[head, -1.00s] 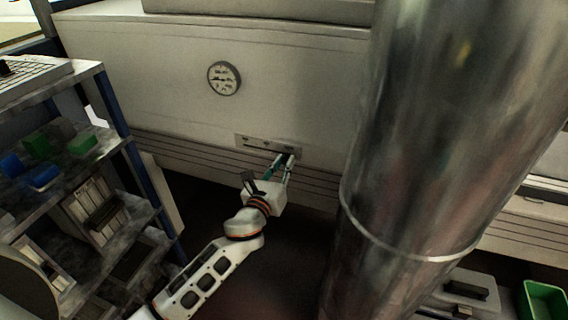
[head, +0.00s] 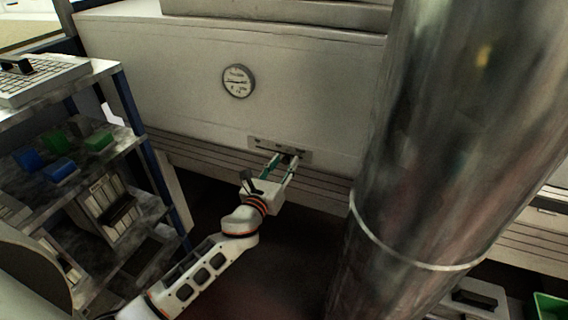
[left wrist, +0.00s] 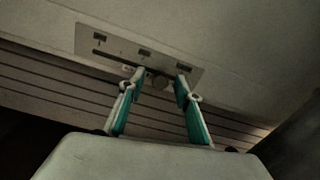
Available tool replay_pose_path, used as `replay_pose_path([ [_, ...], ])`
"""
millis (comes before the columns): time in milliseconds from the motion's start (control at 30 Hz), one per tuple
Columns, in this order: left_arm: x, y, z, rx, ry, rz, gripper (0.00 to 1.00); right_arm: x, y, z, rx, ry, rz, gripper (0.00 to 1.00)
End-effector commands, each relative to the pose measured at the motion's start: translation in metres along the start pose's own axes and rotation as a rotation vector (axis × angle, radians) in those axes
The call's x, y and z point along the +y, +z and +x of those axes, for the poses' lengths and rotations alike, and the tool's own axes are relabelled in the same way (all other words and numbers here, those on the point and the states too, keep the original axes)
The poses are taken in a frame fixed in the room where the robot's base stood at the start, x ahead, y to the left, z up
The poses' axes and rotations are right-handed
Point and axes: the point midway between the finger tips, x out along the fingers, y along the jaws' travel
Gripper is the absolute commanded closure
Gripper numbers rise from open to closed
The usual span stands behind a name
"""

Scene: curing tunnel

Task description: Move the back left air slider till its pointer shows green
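The air slider's pale plate (head: 265,146) is fixed low on the long light wall panel, with small dark marks and a slot. It shows larger in the left wrist view (left wrist: 118,42). Its round knob (left wrist: 160,82) is at the plate's lower edge, right of the middle. My left gripper (head: 283,161) is at the plate, its two green-and-grey fingers (left wrist: 159,86) spread on either side of the knob, with a gap visible on both sides. The pointer and any colour on the plate are too small and dark to read. My right gripper is not in view.
A round gauge (head: 238,81) is on the panel above the slider. A shelf rack (head: 133,110) with blue and green boxes stands at the left. A thick shiny metal pipe (head: 440,140) rises close on the right. A green bin (head: 550,306) is at the lower right.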

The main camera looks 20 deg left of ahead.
Motion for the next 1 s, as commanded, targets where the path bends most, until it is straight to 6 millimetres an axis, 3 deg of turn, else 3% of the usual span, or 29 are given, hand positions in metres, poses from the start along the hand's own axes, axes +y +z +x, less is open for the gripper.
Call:
replay_pose_path([
  [600,0.0,-0.001,-0.104,0.002,0.0,0.001,0.66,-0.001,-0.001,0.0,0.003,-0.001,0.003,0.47],
  [1000,0.0,0.0,-0.118,0.0,0.0,0.001,0.66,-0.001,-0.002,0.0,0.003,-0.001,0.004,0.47],
])
